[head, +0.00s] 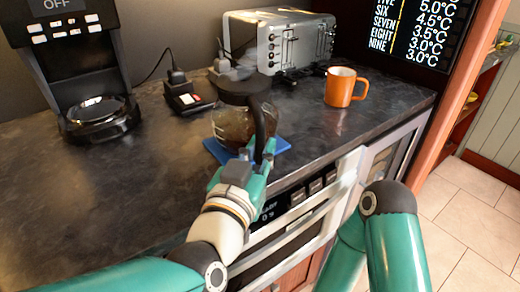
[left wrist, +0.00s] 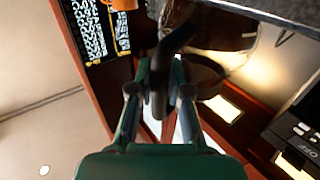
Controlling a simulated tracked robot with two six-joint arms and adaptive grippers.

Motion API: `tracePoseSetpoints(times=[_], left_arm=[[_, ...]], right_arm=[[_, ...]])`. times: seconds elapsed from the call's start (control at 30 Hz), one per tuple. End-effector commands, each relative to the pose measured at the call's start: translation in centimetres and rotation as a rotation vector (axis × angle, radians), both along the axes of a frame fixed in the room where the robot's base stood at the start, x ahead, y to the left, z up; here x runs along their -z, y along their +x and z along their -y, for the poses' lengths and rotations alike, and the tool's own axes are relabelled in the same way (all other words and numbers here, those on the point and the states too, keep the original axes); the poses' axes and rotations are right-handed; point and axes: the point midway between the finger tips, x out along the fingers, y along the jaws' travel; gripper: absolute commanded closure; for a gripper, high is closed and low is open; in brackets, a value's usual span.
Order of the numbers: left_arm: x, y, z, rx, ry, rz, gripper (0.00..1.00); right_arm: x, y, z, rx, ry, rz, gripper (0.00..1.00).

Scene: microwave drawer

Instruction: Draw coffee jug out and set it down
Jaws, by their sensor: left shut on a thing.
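The coffee jug (head: 232,124) is glass with dark contents, a black lid and a black handle. In the head view it is upright over a blue mat (head: 279,147) near the counter's front edge. I cannot tell whether its base touches the mat. My left gripper (head: 262,153) is shut on the jug's handle from the front. In the left wrist view the handle (left wrist: 172,48) runs between my left fingers (left wrist: 160,92), with part of the jug (left wrist: 222,30) behind. The coffee machine (head: 68,62) stands at the left with an empty-looking plate (head: 98,112). My right gripper is out of view.
An orange mug (head: 341,88) stands right of the jug. A silver toaster (head: 290,42) and a small black device (head: 187,97) are behind it. The dark counter (head: 130,185) is clear at the left front. Built-in appliances (head: 300,222) lie below its front edge.

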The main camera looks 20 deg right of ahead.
Motion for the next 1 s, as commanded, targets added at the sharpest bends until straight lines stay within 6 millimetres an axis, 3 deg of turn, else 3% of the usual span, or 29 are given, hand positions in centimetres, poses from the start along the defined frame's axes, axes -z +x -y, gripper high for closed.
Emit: tracePoseSetpoints(times=[0.3,0.33,0.5,0.83,1.0], left_arm=[[-0.5,0.0,-0.1,-0.002,-0.005,0.011,1.00],[-0.5,0.0,-0.1,-0.002,-0.005,0.011,0.78],[-0.3,0.0,-0.1,-0.002,-0.003,0.006,0.54],[0.2,-0.2,-0.2,0.001,0.002,-0.005,0.54],[0.1,-1.8,-1.2,0.000,0.000,-0.001,0.54]], right_arm=[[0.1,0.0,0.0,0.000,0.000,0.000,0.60],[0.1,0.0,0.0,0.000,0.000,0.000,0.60],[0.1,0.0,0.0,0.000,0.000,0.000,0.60],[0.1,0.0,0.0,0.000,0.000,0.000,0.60],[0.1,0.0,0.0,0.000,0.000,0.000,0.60]])
